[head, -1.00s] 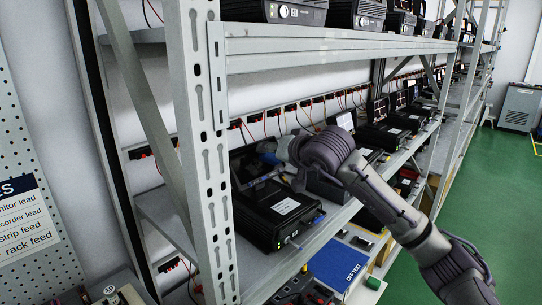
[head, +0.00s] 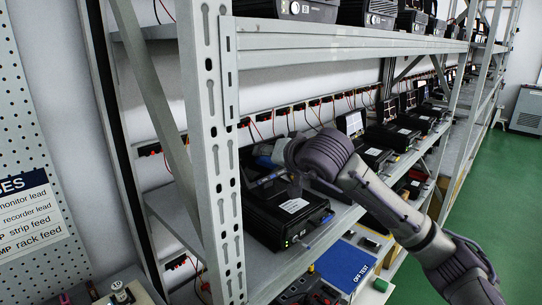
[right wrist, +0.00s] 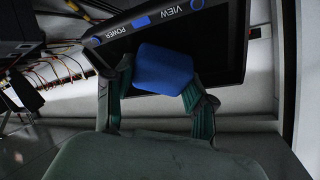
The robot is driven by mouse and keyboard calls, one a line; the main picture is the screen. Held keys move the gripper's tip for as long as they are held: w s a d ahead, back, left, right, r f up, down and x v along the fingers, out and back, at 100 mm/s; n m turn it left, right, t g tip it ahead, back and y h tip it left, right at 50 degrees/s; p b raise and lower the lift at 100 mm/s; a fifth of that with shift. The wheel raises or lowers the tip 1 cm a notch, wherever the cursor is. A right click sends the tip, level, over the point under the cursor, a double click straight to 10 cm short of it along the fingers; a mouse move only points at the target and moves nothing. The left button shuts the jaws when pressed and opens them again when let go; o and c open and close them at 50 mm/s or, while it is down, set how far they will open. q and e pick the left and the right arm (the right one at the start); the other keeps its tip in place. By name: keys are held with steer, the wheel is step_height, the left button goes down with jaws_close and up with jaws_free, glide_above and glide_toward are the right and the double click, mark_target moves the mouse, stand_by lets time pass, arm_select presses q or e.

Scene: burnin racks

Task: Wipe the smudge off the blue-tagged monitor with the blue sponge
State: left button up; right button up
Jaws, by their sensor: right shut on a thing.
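In the right wrist view, my right gripper (right wrist: 161,86) is shut on the blue sponge (right wrist: 163,68), one finger on each side. The sponge is in front of the dark screen of the monitor (right wrist: 218,55); I cannot tell whether it touches. The monitor's frame carries blue patches and the words POWER and VIEW. No smudge can be made out. In the head view, my right arm reaches in from the right, and its wrist covers part of the black unit (head: 287,219) on the middle shelf. My left gripper is not in view.
The rack post (head: 216,150) stands close left of the unit. The upper shelf beam (head: 340,42) runs above my arm. More black units (head: 392,138) line the shelf beyond. A blue OFF TEST surface (head: 345,265) lies below. The green floor at right is clear.

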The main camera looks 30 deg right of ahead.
steer(key=shift+s+d+r+p, duration=0.1)
steer(key=shift+s+d+r, duration=0.1)
steer(key=shift+s+r, duration=0.5)
steer(key=shift+s+d+r+p, duration=0.15)
steer(key=shift+s+d+r, duration=0.05)
steer(key=shift+s+r, duration=0.45)
steer(key=shift+s+d+r+p, duration=0.1)
steer(key=shift+s+d+r, duration=0.1)
steer(key=shift+s+r, duration=0.45)
steer(key=shift+s, duration=0.15)
steer(key=shift+s+d+r, duration=0.2)
steer(key=shift+s+r, duration=0.25)
steer(key=shift+s, duration=0.1)
steer(key=shift+s+d+r, duration=0.15)
steer(key=shift+s+r, duration=0.25)
steer(key=shift+s, duration=0.1)
steer(key=shift+w+a+f+b, duration=0.25)
steer(key=shift+w+f+b, duration=0.05)
steer(key=shift+w+f, duration=0.5)
steer(key=shift+w+a+f+b, duration=0.3)
steer(key=shift+w+f, duration=0.4)
steer(key=shift+w, duration=0.2)
steer(key=shift+w+a+f+b, duration=0.25)
steer(key=shift+w+f, duration=0.5)
steer(key=shift+w, duration=0.1)
steer(key=shift+w+a+f+b, duration=0.2)
steer(key=shift+w+f+b, duration=0.2)
steer(key=shift+w+f, duration=0.35)
steer(key=shift+d+r, duration=0.1)
